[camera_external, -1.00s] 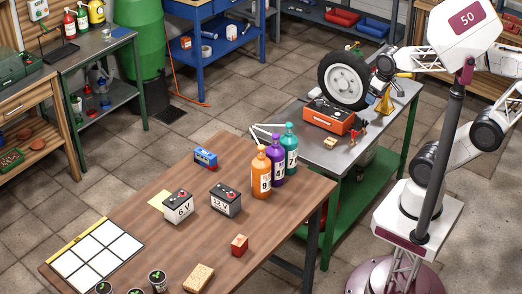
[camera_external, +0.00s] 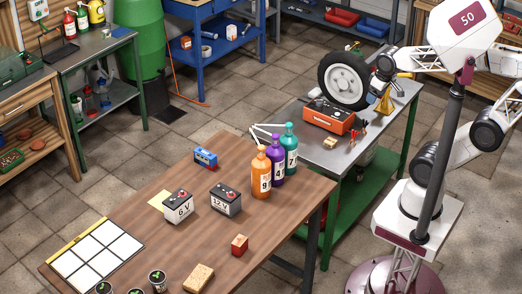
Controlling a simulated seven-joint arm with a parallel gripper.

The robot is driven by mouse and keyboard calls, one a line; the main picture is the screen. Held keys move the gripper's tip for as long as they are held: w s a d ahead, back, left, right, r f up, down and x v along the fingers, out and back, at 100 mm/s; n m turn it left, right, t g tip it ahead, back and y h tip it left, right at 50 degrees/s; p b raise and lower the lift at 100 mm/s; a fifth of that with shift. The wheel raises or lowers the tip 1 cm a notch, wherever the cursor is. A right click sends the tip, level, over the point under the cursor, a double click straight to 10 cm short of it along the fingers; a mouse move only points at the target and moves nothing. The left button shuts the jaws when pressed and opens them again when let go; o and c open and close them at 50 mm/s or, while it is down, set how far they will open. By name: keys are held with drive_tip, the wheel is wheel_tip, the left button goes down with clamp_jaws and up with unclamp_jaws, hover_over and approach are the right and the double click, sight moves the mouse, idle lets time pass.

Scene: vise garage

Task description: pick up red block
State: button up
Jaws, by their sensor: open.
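A small red block (camera_external: 240,245) sits on the wooden table near its front edge, right of centre. Nothing touches it. My gripper (camera_external: 376,84) is at the end of my arm on the right, beside the wheel and above the metal bench. It is far up and to the right of the block. It is open, and its fingers are small and hard to make out against the wheel.
Bottles (camera_external: 261,173), two batteries (camera_external: 177,206), a blue device (camera_external: 205,157) and a sponge-like tan block (camera_external: 198,278) share the wooden table (camera_external: 130,215). A wheel (camera_external: 344,80) and a red toolbox (camera_external: 328,116) stand on the metal bench. Table space left of the red block is clear.

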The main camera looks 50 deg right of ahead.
drive_tip(key=shift+c, duration=0.8)
